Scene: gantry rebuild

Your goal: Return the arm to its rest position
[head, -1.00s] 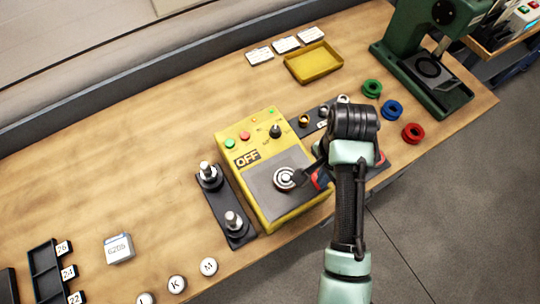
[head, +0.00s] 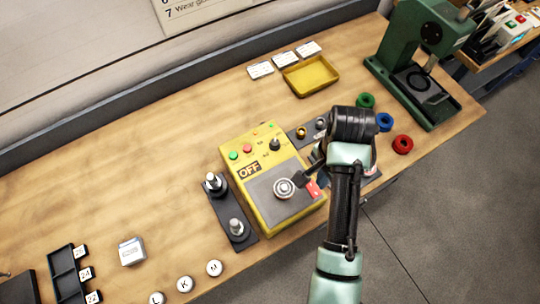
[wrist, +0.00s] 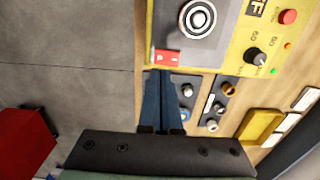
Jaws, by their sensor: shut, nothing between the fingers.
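My arm reaches up from the bottom right of the head view over the front edge of the wooden bench (head: 120,190). My gripper (wrist: 164,74) is shut and empty in the wrist view. Its blue-grey fingers point toward a red tab (wrist: 167,56) at the edge of the yellow machine (wrist: 230,55); I cannot tell whether they touch it. In the head view the wrist hides most of the gripper. The yellow machine (head: 250,205) there reads OFF, with a round silver post (head: 284,188) on its grey top. The red tab (head: 313,188) shows beside the wrist.
A black plate with two posts (head: 229,210) lies left of the machine. Green, blue and red rings (head: 402,144) lie right of the wrist, near a green press (head: 425,60). A yellow tray (head: 312,75) is behind. Open floor (head: 430,220) lies right of my arm.

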